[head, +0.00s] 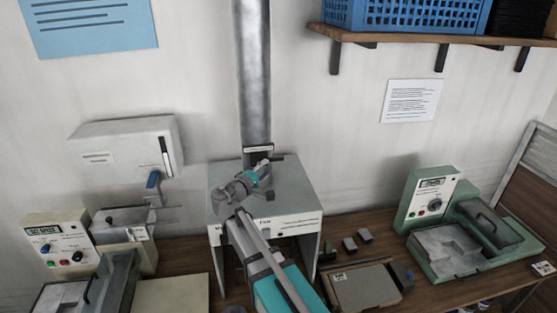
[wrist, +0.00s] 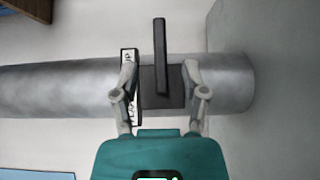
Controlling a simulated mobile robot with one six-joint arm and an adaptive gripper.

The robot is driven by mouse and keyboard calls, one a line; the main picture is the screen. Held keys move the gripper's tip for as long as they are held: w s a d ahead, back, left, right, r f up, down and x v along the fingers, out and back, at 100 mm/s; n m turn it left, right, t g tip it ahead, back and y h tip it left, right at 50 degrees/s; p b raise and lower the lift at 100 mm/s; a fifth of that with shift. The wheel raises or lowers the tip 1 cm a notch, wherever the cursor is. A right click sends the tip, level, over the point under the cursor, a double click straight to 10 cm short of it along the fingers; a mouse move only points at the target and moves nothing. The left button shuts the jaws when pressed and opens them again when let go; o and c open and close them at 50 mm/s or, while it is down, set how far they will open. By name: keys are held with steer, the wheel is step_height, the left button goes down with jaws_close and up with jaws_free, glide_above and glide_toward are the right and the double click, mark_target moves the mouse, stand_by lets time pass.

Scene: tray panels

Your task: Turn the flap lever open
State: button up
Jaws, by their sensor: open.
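The flap lever (wrist: 161,50) is a dark, thin bar on a dark square plate (wrist: 172,92), fixed to the grey duct pipe (wrist: 60,88). A white label (wrist: 131,100) with black letters sits beside the plate, partly behind a finger. In the head view the lever (head: 275,159) is a small dark bar at the pipe's foot, partly hidden by my gripper. My gripper (wrist: 159,68) is open, with one finger on each side of the lever in the wrist view. I see a gap on both sides; I cannot tell the depth between fingertips and lever.
The pipe rises from a grey hood (head: 305,190) on the wooden bench. A white wall box (head: 125,145) hangs to the left. Panel machines stand at left (head: 65,240) and right (head: 430,195). A shelf (head: 400,38) with a blue crate (head: 405,15) is at upper right.

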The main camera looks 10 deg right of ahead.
mark_target(276, 160)
steer(key=shift+x, duration=4)
steer(key=shift+a, duration=0.1)
jaws_close()
